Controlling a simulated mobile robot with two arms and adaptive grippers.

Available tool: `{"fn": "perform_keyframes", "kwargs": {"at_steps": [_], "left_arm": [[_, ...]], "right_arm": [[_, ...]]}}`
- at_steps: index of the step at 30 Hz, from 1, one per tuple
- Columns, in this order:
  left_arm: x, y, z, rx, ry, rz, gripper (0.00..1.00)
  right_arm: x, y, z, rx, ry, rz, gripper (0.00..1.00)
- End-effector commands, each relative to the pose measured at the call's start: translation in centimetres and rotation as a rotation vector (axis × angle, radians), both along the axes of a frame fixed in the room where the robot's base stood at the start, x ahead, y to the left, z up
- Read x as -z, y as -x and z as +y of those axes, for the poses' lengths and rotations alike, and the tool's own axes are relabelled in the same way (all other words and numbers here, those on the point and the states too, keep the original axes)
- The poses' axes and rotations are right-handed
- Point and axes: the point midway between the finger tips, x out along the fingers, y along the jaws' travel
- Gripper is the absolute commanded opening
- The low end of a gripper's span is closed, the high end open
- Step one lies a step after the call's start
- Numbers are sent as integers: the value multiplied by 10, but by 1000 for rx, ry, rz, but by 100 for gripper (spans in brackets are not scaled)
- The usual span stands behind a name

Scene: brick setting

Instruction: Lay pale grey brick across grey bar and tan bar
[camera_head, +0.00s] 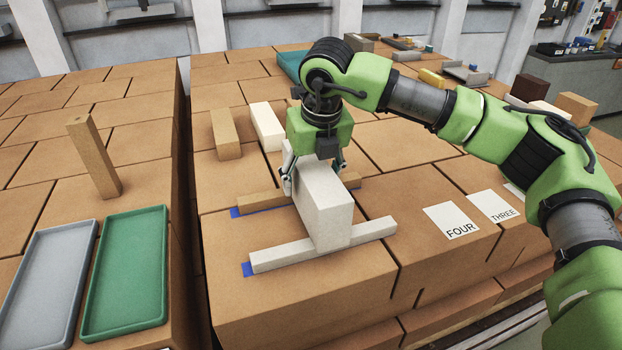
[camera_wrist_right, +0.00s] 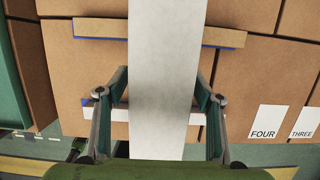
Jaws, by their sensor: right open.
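The pale grey brick (camera_head: 322,205) lies across the grey bar (camera_head: 280,260) and the tan bar (camera_head: 262,200) on the brown block top. Its near end is over the grey bar. In the right wrist view the brick (camera_wrist_right: 165,70) passes over the tan bar (camera_wrist_right: 215,35) and the grey bar (camera_wrist_right: 116,114). My right gripper (camera_head: 314,176) is open, with its fingers on either side of the brick's far part. Small gaps show beside the brick in the wrist view. The underside contacts are hidden. My left gripper is not in view.
Blue marks (camera_head: 248,269) show by the bar ends. A tan block (camera_head: 225,135) and a white block (camera_head: 267,127) stand behind. Cards marked FOUR (camera_head: 451,220) and THREE (camera_head: 494,206) lie right. Green tray (camera_head: 127,327), grey tray (camera_head: 22,325) and an upright wooden block (camera_head: 94,157) are left, across a gap.

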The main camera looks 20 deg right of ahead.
Motion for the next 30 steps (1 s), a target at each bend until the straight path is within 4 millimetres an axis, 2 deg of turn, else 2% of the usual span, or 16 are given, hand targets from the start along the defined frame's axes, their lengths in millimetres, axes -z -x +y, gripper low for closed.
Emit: {"fn": "perform_keyframes", "kwargs": {"at_steps": [1, 6, 10, 15, 21, 30], "left_arm": [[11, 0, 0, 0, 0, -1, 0], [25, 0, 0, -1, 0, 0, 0], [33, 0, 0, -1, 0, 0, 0], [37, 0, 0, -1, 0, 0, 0], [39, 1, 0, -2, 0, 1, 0], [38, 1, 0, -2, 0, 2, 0]], "right_arm": [[-10, 1, 1, -1, -4, -12, 61], [-49, 12, 1, -1, -3, -11, 61], [-76, 20, 0, 0, -3, -9, 61], [-100, 27, 0, -1, -3, -7, 61], [-110, 30, -1, -1, -2, -4, 61], [-111, 30, -1, -1, -2, -4, 61]]}}
